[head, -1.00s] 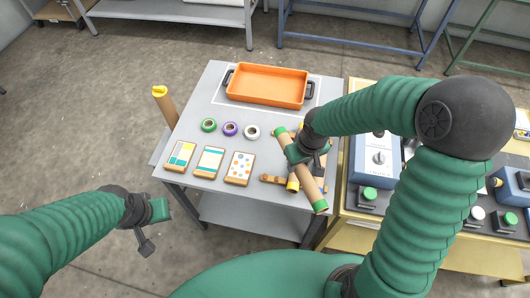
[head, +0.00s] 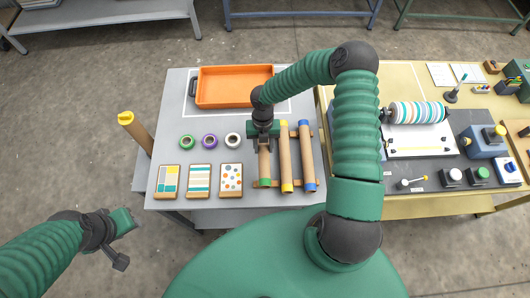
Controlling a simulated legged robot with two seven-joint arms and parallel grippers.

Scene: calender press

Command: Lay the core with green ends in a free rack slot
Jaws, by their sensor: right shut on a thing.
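The core with green ends (head: 264,166) is a brown tube in my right gripper (head: 263,138), which is shut around its far part. The core points away from me, over the left end of the wooden rack (head: 256,184), parallel to the cores beside it. Its near green end shows; its far end is hidden by the gripper. I cannot tell whether it touches the rack. A core with yellow ends (head: 286,157) and a core with blue ends (head: 305,157) lie in the rack to its right. My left gripper (head: 128,222) is off the table at the lower left; its jaw state is unclear.
An orange tray (head: 234,105) stands at the back of the grey table (head: 158,123). Green, purple and white tape rolls (head: 209,141) and three pattern boards (head: 199,181) lie left of the rack. A yellow-ended tube (head: 135,134) stands at the left. The press (head: 418,113) is right.

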